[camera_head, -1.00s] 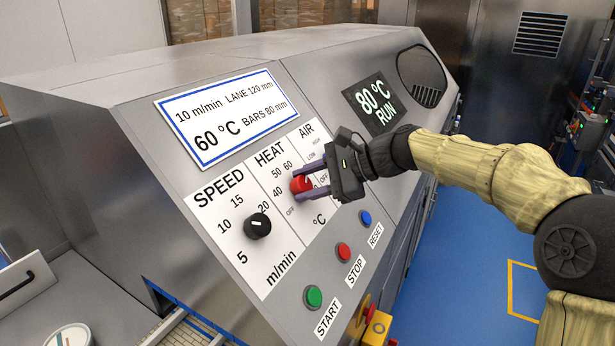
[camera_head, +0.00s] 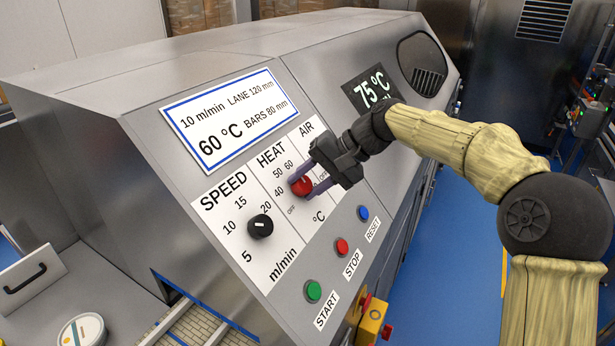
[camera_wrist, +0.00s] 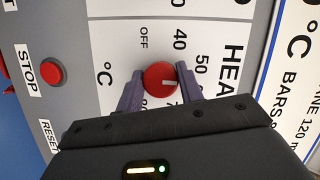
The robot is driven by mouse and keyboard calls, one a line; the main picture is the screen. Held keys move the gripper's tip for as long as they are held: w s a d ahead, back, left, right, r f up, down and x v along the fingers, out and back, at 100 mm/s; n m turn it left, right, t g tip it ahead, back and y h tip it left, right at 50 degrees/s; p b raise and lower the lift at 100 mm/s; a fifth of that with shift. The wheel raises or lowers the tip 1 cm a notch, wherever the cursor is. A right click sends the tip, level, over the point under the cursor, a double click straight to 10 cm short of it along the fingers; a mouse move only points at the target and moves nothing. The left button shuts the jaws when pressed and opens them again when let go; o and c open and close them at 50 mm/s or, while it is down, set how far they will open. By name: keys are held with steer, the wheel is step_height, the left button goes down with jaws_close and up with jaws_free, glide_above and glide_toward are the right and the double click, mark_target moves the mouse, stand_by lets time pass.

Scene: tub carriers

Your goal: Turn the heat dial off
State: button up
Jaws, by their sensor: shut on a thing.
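The red heat dial (camera_head: 301,188) sits under the HEAT label on the white panel and also shows in the wrist view (camera_wrist: 160,77). Its white pointer mark runs toward the HEAT lettering, roughly at the upper numbers and away from OFF; the exact value is hard to read. My gripper (camera_head: 305,184) is shut on the heat dial, with one purple finger on each side of it (camera_wrist: 159,84). The fingers and gripper body hide part of the scale. The dark display (camera_head: 372,90) reads 75 °C, and my arm covers most of its lower line.
The black speed dial (camera_head: 260,226) is left of the heat dial. Green START (camera_head: 313,291), red STOP (camera_head: 342,246) and blue RESET (camera_head: 363,213) buttons lie below. A yellow box (camera_head: 372,320) with a red part projects at the lower front. Blue floor is open at right.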

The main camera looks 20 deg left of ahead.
steer(key=n+h, duration=0.1)
steer(key=n, duration=0.2)
steer(key=shift+r+n+p, duration=0.1)
steer(key=shift+n+p, duration=0.2)
steer(key=shift+p, duration=0.05)
steer(key=n+t+h, duration=0.1)
steer(key=n, duration=0.2)
steer(key=n+t, duration=0.1)
steer(key=n, duration=0.2)
steer(key=n+t+h+b, duration=0.1)
steer(key=n, duration=0.1)
steer(key=shift+n+b, duration=0.3)
steer(key=shift+n, duration=0.1)
steer(key=n+t+b, duration=0.1)
steer(key=n, duration=0.1)
steer(key=n+t+b, duration=0.1)
steer(key=shift+f+n, duration=0.2)
steer(key=shift+n, duration=0.2)
steer(key=shift+r+n+t+b, duration=0.1)
steer(key=shift+n+t+b, duration=0.5)
steer(key=shift+n+b, duration=0.85)
steer(key=shift+n+y, duration=0.3)
steer(key=shift+n, duration=0.05)
steer(key=o, duration=1)
